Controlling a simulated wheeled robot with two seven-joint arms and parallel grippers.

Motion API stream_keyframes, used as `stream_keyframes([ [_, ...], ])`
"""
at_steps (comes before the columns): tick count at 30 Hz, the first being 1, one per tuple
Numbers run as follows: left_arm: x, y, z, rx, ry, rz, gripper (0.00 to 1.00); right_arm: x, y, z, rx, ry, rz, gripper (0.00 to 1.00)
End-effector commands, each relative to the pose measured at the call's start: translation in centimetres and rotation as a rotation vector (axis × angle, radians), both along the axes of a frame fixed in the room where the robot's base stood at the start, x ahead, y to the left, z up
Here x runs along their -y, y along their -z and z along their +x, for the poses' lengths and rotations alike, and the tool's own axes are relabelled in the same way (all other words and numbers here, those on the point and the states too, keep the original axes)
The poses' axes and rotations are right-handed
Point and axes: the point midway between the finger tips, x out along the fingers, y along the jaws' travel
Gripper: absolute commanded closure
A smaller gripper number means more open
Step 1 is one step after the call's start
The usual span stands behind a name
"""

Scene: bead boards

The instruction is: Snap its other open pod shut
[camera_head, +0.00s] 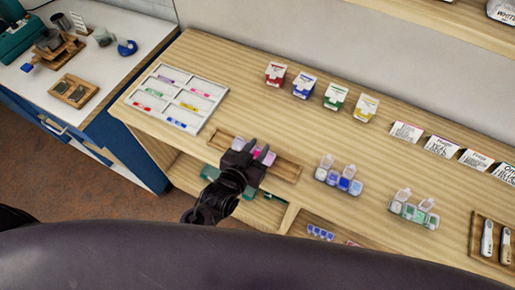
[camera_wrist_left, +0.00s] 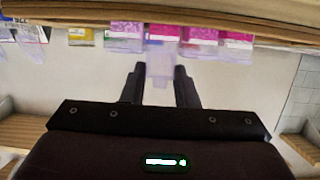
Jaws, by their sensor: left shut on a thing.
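A pod organizer (camera_head: 268,154) with pink and magenta contents sits in a long wooden tray (camera_head: 287,168) near the shelf's front edge. My left gripper (camera_head: 262,150) is over it and hides much of it. In the left wrist view the row shows inverted, with magenta pods (camera_wrist_left: 199,36) and a pale lilac pod (camera_wrist_left: 124,37). Whether that lid is fully down cannot be told. My right gripper is not in view.
Blue (camera_head: 343,181) and green (camera_head: 413,210) organizers with some raised lids stand to the right. A white sorting tray (camera_head: 175,98) lies left, small coloured boxes (camera_head: 335,97) behind. A tray of tools (camera_head: 490,239) is far right. Bare wood separates these.

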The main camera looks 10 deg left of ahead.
Motion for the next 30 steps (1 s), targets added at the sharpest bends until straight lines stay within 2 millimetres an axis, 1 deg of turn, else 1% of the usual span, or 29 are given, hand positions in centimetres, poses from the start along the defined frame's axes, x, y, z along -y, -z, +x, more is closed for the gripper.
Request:
stream_keyframes([
  [1,-0.1,1.2,-0.2,0.039,0.003,-0.013,0.96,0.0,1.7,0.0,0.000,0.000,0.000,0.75],
  [4,-0.1,1.5,-0.4,0.129,0.003,-0.044,0.96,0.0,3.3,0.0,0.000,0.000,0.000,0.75],
  [7,-0.2,1.5,-0.6,0.201,0.002,-0.072,0.96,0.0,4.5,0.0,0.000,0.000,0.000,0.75],
  [11,-0.2,1.2,-0.7,0.255,0.001,-0.092,0.96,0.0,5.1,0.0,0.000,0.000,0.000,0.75],
  [21,-0.2,0.9,-0.8,0.266,0.002,-0.097,0.96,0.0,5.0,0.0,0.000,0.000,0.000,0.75],
  [22,-0.2,0.9,-0.8,0.266,0.002,-0.097,0.71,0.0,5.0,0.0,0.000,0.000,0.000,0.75],
  [23,-0.2,0.9,-0.8,0.266,0.002,-0.097,0.67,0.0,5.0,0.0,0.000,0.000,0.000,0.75],
  [30,-0.2,0.9,-0.8,0.266,0.001,-0.097,0.66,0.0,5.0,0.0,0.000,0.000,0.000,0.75],
])
